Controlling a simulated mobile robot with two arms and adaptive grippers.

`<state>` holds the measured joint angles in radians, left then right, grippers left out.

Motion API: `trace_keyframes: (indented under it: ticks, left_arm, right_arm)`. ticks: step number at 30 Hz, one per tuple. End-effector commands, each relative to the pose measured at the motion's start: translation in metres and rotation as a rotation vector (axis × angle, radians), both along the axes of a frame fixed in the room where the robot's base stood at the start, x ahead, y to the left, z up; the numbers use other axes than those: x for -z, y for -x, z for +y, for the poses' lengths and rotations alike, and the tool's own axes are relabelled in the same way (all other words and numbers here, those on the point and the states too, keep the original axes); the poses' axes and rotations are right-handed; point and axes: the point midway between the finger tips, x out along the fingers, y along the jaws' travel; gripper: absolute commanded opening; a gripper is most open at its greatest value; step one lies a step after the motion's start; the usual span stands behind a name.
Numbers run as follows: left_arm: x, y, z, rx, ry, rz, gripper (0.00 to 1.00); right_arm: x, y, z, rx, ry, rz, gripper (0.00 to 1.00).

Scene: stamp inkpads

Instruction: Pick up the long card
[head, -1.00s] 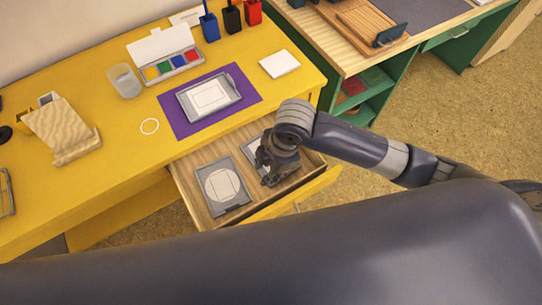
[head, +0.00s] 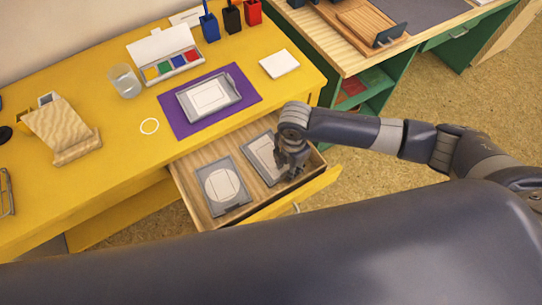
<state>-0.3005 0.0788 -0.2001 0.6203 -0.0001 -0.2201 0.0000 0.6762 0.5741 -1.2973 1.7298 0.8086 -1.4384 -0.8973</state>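The open drawer (head: 184,193) holds two grey plates side by side. The left plate (head: 237,205) bears a pale round shape with a narrow rectangle inside it. The right plate (head: 252,152) bears a pale rectangular shape (head: 262,150) that looks like a long card, though I cannot tell for sure. My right gripper (head: 289,174) points down at the right side of this plate and hides part of it. Its fingers are small and dark, so I cannot tell whether they are open or touch anything. My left gripper is not in view.
On the yellow desk, a purple mat (head: 244,100) bears a grey tray (head: 187,107) with a white panel. A green-sided desk is at right.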

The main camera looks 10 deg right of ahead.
Motion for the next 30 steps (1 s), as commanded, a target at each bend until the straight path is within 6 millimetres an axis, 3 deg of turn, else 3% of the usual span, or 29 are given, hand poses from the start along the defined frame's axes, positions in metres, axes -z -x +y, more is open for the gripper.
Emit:
trace_keyframes:
  ticks: [6, 15, 19, 30]
  left_arm:
    - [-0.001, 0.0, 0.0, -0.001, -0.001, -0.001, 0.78]
    - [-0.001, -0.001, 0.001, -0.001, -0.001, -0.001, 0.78]
    - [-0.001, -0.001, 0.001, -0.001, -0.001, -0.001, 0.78]
    - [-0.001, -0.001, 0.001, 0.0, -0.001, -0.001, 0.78]
  right_arm:
    - [0.03, -0.001, 0.0, 0.001, 0.0, 0.001, 0.28]
    - [0.036, -0.001, 0.0, 0.0, 0.0, 0.0, 0.28]
    - [0.036, -0.001, -0.001, 0.0, 0.0, 0.0, 0.01]
    - [0.035, -0.002, -0.001, 0.001, 0.0, -0.001, 0.0]
